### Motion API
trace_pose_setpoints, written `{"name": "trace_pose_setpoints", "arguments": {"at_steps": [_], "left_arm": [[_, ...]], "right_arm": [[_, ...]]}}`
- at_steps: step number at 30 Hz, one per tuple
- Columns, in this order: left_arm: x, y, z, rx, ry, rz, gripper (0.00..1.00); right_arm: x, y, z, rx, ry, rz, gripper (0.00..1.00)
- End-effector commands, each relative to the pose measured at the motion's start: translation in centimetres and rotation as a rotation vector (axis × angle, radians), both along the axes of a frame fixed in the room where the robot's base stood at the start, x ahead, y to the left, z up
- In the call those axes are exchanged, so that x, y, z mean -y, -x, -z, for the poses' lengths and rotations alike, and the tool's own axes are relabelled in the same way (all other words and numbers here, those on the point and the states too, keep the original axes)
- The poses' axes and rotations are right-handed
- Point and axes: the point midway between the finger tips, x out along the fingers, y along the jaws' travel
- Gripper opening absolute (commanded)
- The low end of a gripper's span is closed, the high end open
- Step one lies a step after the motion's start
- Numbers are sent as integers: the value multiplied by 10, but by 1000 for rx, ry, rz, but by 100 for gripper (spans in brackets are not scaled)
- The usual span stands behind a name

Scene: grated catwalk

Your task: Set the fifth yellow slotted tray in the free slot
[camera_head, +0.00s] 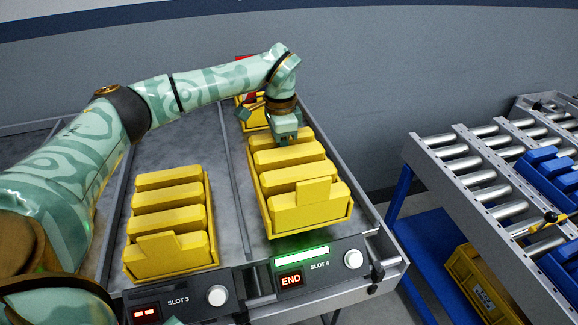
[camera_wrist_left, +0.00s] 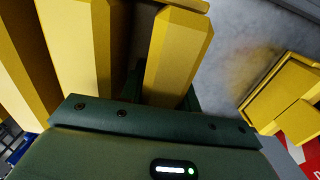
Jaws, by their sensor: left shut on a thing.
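A yellow slotted tray (camera_head: 315,214) with several thick upright ribs sits in the slot 4 lane. My left gripper (camera_head: 284,138) points down at its far end and is shut on the farthest rib. In the left wrist view the yellow rib (camera_wrist_left: 178,55) rises between the dark green fingers, with more yellow ribs to its left. Another yellow slotted tray (camera_head: 168,267) sits in the slot 3 lane. A further yellow tray (camera_head: 254,122) with something red stands behind my gripper, partly hidden.
The slot 3 panel (camera_head: 180,301) and slot 4 panel (camera_head: 320,265) edge the front; slot 4 shows END and a green light. A roller conveyor (camera_head: 483,178) with blue trays (camera_head: 553,172) stands right. A yellow bin (camera_head: 478,285) is below it. The slot 3 lane's far part is bare.

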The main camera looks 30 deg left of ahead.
Motion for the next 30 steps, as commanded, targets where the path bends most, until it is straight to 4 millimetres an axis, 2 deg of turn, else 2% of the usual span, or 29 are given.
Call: {"name": "trace_pose_setpoints", "arguments": {"at_steps": [1,9,14,24,25,27,30], "left_arm": [[3,-5,9,-1,2,0,0],[9,-20,28,0,1,2,0],[8,-19,54,-1,2,1,0],[8,-19,56,0,1,1,0],[8,-19,57,0,0,1,35],[7,-19,57,0,0,1,54],[8,-19,57,0,0,1,54]], "right_arm": [[-1,-3,4,4,-1,1,63],[-12,-5,10,6,-16,5,63],[-15,-3,17,2,-20,5,63],[-10,-3,16,2,-13,1,63],[-9,-2,16,1,-12,1,63],[-8,-2,16,2,-11,1,63],[-7,-2,16,1,-10,1,63]]}}
